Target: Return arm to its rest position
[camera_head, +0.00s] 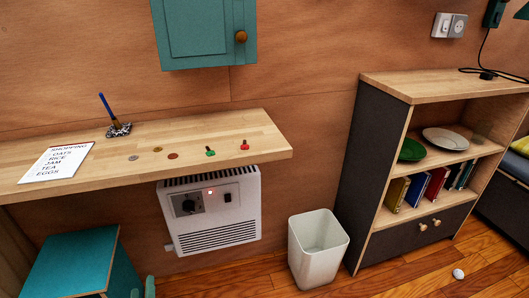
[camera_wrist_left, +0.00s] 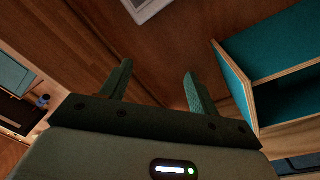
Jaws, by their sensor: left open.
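My left gripper (camera_head: 143,291) shows only as small green fingertips at the bottom edge of the head view, beside the teal stool. In the left wrist view its two green fingers (camera_wrist_left: 158,86) stand wide apart with nothing between them. The rest of the left arm is out of the head view. My right arm and gripper are not in view.
The teal stool (camera_head: 72,262) stands left of the gripper, below the wooden shelf top (camera_head: 230,135). A white heater (camera_head: 212,215) hangs under it. A white bin (camera_head: 318,250) and a bookcase (camera_head: 372,150) stand right. Open floor (camera_head: 240,287) lies in front.

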